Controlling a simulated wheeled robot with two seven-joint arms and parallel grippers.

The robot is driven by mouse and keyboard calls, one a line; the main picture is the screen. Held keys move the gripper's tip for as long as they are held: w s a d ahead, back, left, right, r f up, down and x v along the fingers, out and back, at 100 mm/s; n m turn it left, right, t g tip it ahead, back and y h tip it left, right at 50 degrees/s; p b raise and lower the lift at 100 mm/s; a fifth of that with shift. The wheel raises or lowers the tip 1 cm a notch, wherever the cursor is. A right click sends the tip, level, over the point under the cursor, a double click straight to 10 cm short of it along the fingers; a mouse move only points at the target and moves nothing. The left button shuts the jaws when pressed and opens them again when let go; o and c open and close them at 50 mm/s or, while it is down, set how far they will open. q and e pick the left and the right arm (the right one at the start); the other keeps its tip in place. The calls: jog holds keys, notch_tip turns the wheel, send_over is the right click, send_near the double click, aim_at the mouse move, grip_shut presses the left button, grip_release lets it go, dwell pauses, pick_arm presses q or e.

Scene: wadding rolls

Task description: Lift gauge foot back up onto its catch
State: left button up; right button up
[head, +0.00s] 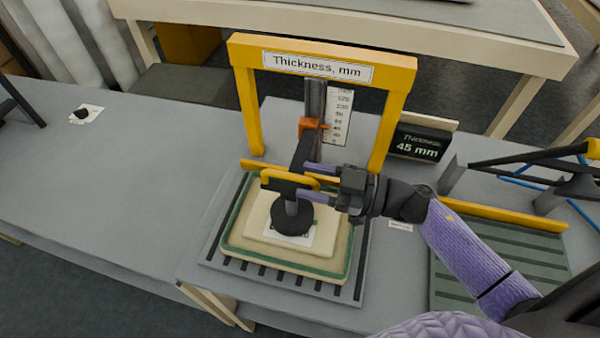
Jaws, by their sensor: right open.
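The thickness gauge has a yellow frame (398,75) with a vertical post and a scale (338,112). A yellow handle (280,175) is above the foot. My right gripper (309,182) comes in from the right with its purple fingers apart, at the right end of the handle. Whether they touch it cannot be told. The catch cannot be made out. My left gripper is not in view.
A display (418,142) right of the frame reads 45 mm. The wadding lies on a slotted grey plate (210,250). A ribbed green tray (480,270) with a yellow edge is at the right. The grey table (110,190) is mostly clear at the left.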

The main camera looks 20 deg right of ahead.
jog(key=shift+x, duration=1.1)
grip_shut()
dwell(0.6)
